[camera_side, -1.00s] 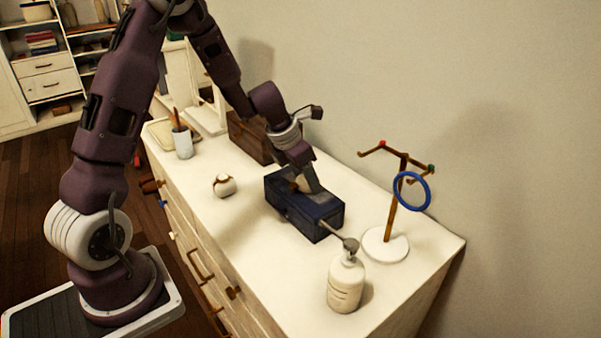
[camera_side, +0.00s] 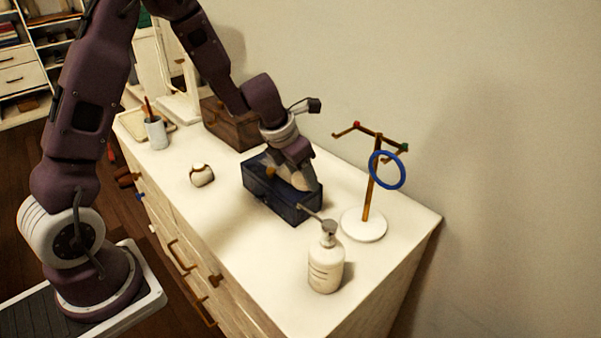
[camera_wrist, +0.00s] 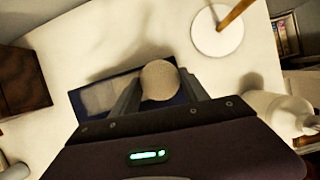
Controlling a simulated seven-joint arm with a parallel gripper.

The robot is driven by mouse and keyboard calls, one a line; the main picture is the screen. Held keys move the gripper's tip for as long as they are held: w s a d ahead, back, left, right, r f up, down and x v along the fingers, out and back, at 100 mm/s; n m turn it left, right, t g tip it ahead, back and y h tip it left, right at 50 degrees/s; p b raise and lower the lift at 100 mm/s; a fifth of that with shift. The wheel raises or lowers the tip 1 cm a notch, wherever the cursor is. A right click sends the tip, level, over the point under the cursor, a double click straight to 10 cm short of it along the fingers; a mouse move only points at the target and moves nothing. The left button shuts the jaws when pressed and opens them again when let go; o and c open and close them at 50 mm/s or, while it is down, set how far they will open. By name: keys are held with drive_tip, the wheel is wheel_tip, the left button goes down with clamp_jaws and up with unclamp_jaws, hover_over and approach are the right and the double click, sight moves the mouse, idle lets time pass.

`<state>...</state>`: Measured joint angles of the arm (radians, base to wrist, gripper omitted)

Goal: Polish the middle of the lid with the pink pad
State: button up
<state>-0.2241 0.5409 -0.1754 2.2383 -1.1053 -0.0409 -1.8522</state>
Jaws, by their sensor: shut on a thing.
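A dark blue box (camera_side: 268,200) stands on the white dresser, its lid on top. My gripper (camera_side: 303,178) is over the lid's right part in the side view, pointing down. In the wrist view my gripper (camera_wrist: 160,88) is shut on a rounded pinkish-beige pad (camera_wrist: 160,79), with a finger on each side. The blue lid (camera_wrist: 135,101) lies under it, with a pale, dull patch (camera_wrist: 100,97) left of the pad. The pad's underside is hidden, so I cannot tell whether it touches the lid.
A pump bottle (camera_side: 325,264) stands close in front of the box, its spout toward it. A stand (camera_side: 364,225) with a blue ring (camera_side: 388,170) is at right.

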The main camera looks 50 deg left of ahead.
sight(263, 158)
drive_tip(key=shift+a+f, duration=0.15)
drive_tip(key=shift+a, duration=7.4)
drive_tip(key=shift+r, duration=3.05)
drive_tip(key=shift+d, duration=0.1)
wheel_tip(263, 158, up, 3)
drive_tip(key=shift+f, duration=0.1)
